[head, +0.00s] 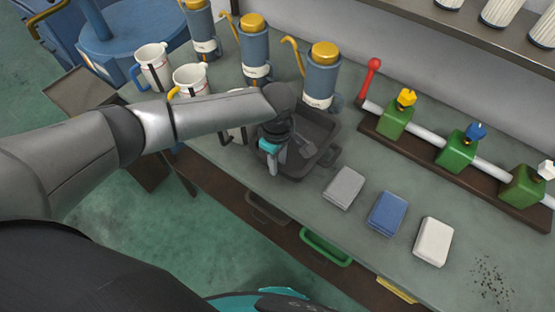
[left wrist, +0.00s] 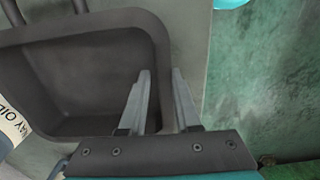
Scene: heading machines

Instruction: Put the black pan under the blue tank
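The black pan (head: 322,124) is a deep rectangular tray lying on the grey-green bench top, partly hidden by my left arm. It fills the left part of the left wrist view (left wrist: 75,85). My left gripper (head: 276,168) is at the pan's near side. In the left wrist view its two fingers (left wrist: 161,72) are close together on either side of the pan wall, and look shut on it. A large blue tank (head: 122,42) stands at the upper left, beyond the bench end. My right gripper is not in view.
Several blue canisters with yellow caps (head: 322,72) stand behind the pan, and white mugs (head: 154,66) to its left. Grey (head: 344,187), blue (head: 387,213) and white (head: 433,241) blocks lie to the right. A pipe with green valves (head: 456,152) runs along the back.

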